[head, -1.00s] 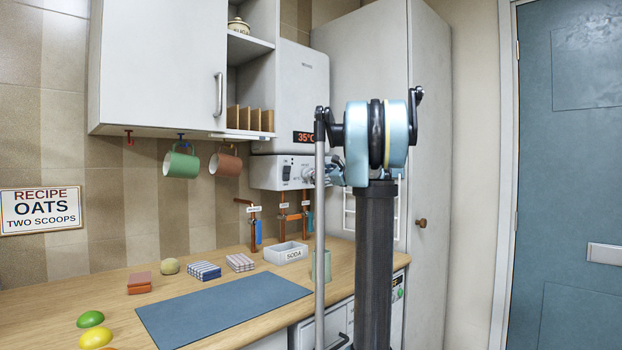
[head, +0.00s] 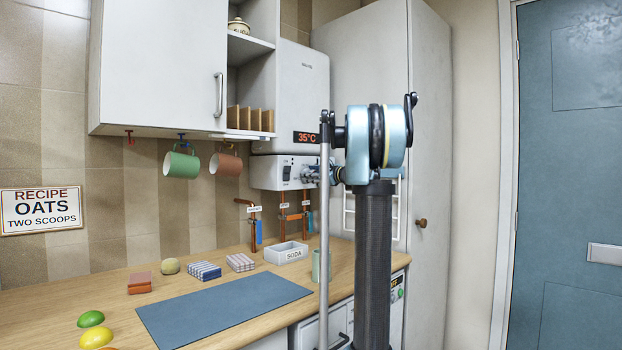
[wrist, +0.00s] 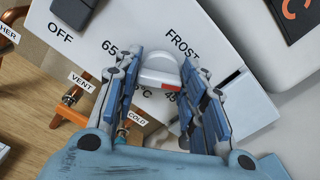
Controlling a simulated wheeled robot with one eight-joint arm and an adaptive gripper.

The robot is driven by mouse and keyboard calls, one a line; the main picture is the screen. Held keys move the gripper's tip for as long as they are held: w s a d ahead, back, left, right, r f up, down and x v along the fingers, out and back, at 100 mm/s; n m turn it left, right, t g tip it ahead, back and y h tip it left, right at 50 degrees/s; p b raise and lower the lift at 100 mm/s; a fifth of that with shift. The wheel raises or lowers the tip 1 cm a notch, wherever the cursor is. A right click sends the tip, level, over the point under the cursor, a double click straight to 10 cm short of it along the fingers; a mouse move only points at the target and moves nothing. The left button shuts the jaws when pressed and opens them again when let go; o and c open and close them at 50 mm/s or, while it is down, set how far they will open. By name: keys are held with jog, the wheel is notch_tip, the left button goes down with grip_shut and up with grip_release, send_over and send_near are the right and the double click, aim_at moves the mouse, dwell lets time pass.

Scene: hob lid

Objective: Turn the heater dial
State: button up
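The heater dial (wrist: 158,72) is a white knob with a red mark on its near end, on a white panel printed OFF, 65, FROST and 45. The red mark lies close to the 45 label. My gripper (wrist: 162,62) has one finger on each side of the knob, and both fingertips appear to press against it. In the head view the gripper (head: 318,173) is at the right end of the heater's control panel (head: 268,173), and the dial is hidden behind it. The heater (head: 303,90) display reads 35°C.
The counter holds a SODA tray (head: 286,256), a green cup (head: 321,265) and a blue mat (head: 220,308). Two mugs hang under the cupboard (head: 155,70).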

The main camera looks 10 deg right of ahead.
jog(key=shift+n, duration=0.4)
jog(key=n, duration=1.1)
jog(key=shift+s+a+f, duration=0.15)
jog(key=shift+f, duration=0.15)
dwell(0.5)
jog(key=o, duration=1.1)
jog(key=shift+c, duration=0.2)
